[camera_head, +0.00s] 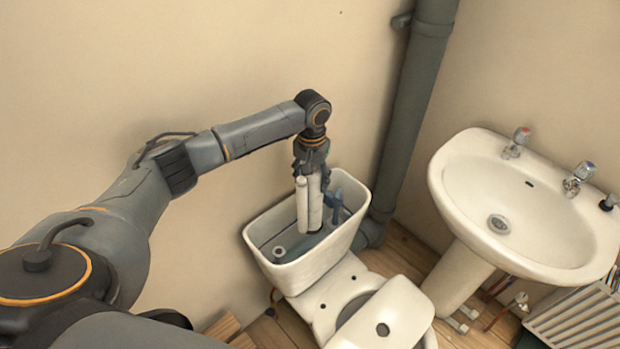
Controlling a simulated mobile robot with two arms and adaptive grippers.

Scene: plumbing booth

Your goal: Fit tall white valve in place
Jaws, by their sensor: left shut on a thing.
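My left gripper (309,168) is shut on the tall white valve (303,207), a pair of upright white cylinders side by side. It holds the valve roughly upright over the open toilet cistern (262,252), with the lower end inside the cistern's opening. I cannot tell whether the valve's foot touches the cistern floor. A grey round fitting (279,252) shows in the cistern to the left of the valve. A blue-grey part (337,207) stands in the cistern to the right. The gripper's fingers are partly hidden behind the valve. My right gripper is not in view.
A thick grey pipe (408,120) runs up the wall behind, close to the cistern's right.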

